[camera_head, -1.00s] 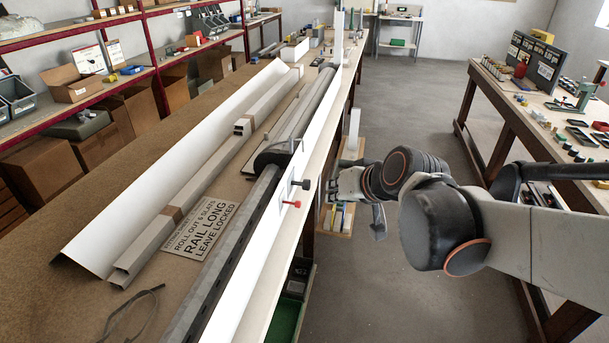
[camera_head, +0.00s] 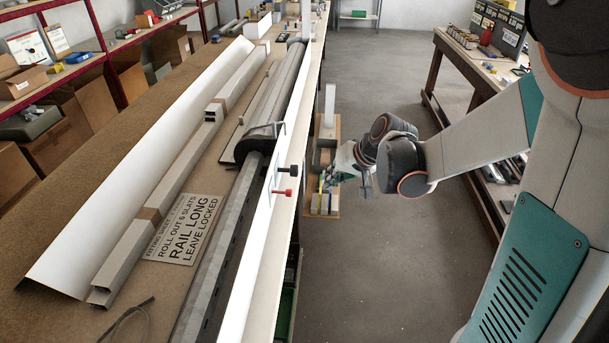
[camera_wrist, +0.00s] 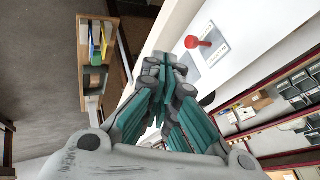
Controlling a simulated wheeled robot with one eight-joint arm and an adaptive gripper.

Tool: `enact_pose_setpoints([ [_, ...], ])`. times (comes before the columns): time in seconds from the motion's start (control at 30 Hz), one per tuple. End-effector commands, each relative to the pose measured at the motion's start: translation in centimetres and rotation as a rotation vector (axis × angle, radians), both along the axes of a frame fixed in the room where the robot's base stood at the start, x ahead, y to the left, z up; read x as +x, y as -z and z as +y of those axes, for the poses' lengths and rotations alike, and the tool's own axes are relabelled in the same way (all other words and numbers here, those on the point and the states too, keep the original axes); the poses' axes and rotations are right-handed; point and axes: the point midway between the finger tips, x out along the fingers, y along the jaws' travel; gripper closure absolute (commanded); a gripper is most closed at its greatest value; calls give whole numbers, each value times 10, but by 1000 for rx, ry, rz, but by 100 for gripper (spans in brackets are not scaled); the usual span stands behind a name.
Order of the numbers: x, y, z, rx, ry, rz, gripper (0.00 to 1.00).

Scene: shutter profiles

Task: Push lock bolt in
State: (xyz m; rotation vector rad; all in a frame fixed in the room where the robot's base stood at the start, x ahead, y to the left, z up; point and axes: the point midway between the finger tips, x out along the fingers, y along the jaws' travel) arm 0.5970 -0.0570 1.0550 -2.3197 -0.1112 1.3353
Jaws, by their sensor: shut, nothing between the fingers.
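A red-headed knob (camera_head: 287,192) sticks out of the white face of the long rail at the bench edge. A black knob (camera_head: 290,170) sticks out just behind it. I cannot tell for sure which one is the lock bolt. In the wrist view the red knob (camera_wrist: 200,42) stands beside a small lettered plate (camera_wrist: 214,47), to the right of my fingers. My gripper (camera_head: 330,178) is shut and empty, off the bench side, to the right of the knobs and apart from them. Its closed fingers also show in the wrist view (camera_wrist: 158,68).
A roller of grey slats (camera_head: 270,118) lies along the bench. A sign (camera_head: 184,228) reads "ROLL OUT 6 SLATS, RAIL LONG, LEAVE LOCKED". A wooden tray (camera_head: 331,200) lies below, behind my gripper. Open floor (camera_head: 385,270) lies right of the bench.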

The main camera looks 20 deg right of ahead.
Motion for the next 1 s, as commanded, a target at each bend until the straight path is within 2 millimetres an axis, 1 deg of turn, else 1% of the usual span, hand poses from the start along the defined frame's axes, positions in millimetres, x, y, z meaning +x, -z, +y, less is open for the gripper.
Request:
enact_pose_setpoints([
  [0.17, 14, 22, 8, -1, -3, -1, 100],
  [0.4, 39, 61, 22, -1, -3, -1, 100],
  [0.53, 52, 80, 29, -1, -2, -2, 100],
  [0.6, 55, 77, 41, -2, -5, -2, 100],
  [0.73, 61, 76, 56, -1, -4, -2, 100],
  [0.83, 64, 75, 62, 0, -2, -2, 100],
  [1.0, 65, 75, 65, -1, -1, -2, 100],
])
